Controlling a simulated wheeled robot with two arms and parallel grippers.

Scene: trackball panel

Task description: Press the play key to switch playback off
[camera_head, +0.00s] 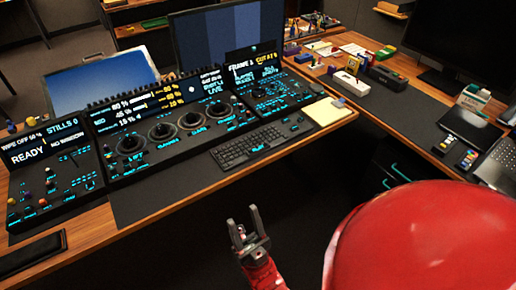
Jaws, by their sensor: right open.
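The trackball panel (140,170) is a wide black console on the wooden desk, with several round trackballs (162,131) in its middle section and lit blue labels. A small lit label that may read PLAY (258,148) shows near the front edge, by the black keyboard (245,146). The play key itself is too small to make out, so I cannot tell its state. My right gripper (243,216) is open and empty, in front of the desk edge and apart from the panel. My left gripper is not in view.
A yellow notepad (327,112) lies right of the panel. A dark phone-like slab (33,252) lies at the desk's front left. Monitors (228,45) stand behind. The side desk at right holds small boxes, a black laptop (470,125) and remotes (444,144).

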